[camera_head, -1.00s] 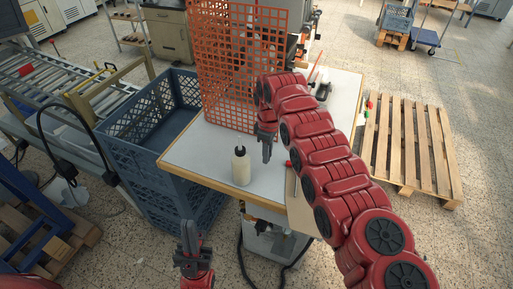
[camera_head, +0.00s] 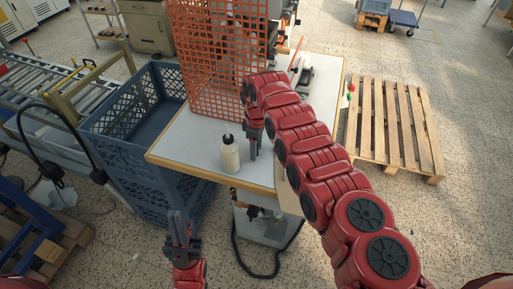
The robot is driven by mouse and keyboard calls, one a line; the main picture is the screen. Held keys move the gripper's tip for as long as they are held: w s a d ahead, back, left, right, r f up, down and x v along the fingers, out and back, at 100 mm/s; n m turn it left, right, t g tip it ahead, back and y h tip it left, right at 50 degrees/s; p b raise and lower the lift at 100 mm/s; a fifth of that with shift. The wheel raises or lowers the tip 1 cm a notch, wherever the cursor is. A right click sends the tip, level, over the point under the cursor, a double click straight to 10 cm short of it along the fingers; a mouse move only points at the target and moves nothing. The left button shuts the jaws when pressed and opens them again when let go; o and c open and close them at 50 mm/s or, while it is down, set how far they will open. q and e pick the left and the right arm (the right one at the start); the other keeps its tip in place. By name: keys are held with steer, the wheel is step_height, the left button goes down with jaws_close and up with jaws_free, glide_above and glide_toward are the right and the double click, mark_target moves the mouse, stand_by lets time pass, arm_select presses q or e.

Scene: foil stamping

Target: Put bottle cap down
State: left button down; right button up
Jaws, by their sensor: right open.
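A cream bottle (camera_head: 230,156) stands upright near the front edge of the worktable (camera_head: 190,150), with a thin tip on top. I cannot make out a separate bottle cap. My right gripper (camera_head: 253,150) points down just right of the bottle, close to the table top. It is open, and I see nothing between its fingers. My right arm hides part of the table to the right. My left gripper (camera_head: 180,222) points up in front of the table, below and left of the bottle and away from it. Its finger gap is too small to judge.
An orange grid panel (camera_head: 215,60) stands at the back of the table, with a machine partly hidden behind it. A blue crate (camera_head: 125,150) is left of the table. A wooden pallet (camera_head: 392,125) lies on the floor to the right. Bare table lies left of the bottle.

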steer(key=shift+w+r, duration=0.1)
step_height(320, 180, up, 6)
steer(key=b, duration=0.3)
steer(key=shift+r, duration=0.1)
steer(key=shift+d+r, duration=0.15)
steer(key=shift+r, duration=2.75)
